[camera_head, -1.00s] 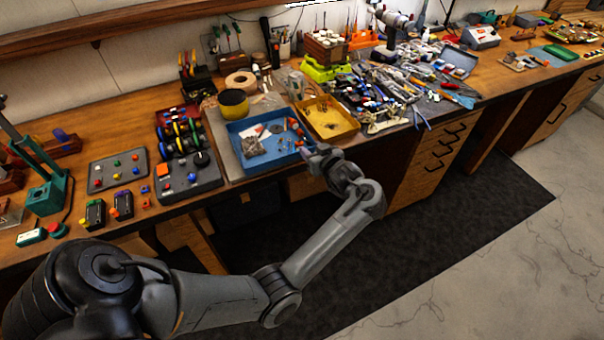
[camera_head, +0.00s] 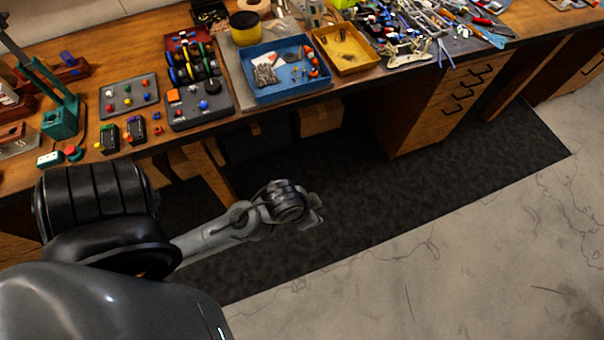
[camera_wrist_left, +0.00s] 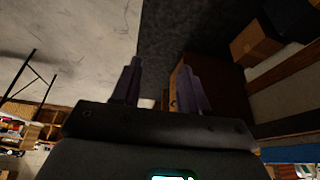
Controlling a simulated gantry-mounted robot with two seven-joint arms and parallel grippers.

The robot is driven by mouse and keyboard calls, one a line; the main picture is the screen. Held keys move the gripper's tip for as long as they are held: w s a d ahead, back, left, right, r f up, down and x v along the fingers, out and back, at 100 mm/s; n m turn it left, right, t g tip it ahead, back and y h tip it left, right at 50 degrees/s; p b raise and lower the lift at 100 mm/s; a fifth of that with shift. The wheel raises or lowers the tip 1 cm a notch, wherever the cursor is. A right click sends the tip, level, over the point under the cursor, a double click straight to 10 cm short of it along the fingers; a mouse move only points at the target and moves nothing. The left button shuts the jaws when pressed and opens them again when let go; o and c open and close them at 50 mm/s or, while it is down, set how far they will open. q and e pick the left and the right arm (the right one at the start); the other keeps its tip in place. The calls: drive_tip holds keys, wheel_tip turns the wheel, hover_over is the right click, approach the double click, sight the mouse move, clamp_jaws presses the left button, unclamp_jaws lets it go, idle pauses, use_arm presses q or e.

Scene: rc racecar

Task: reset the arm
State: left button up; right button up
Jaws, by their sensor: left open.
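My left arm comes in from the lower left in the head view. Its left gripper (camera_head: 314,208) is out over the dark floor mat, in front of the workbench and apart from it. In the left wrist view the two purple-grey fingers of this gripper (camera_wrist_left: 158,85) stand apart with nothing between them. Its fingertips are small and hard to make out in the head view. My right gripper shows in neither view.
The wooden workbench (camera_head: 150,160) holds a blue tray (camera_head: 262,97), a yellow tray (camera_head: 358,68), a grey button panel (camera_head: 218,115) and a green press (camera_head: 62,120). Cardboard boxes (camera_head: 320,118) sit under the bench. Concrete floor (camera_head: 470,240) in front is clear.

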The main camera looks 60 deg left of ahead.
use_arm(q)
drive_tip(key=s, duration=0.1)
drive_tip(key=s+d+m+g, duration=0.1)
drive_tip(key=s, duration=0.1)
drive_tip(key=shift+s+d+r, duration=0.1)
drive_tip(key=shift+s+r, duration=0.05)
drive_tip(key=shift+s, duration=0.15)
wheel_tip(320, 180, up, 15)
drive_tip(key=p, duration=1.5)
drive_tip(key=shift+r, duration=0.1)
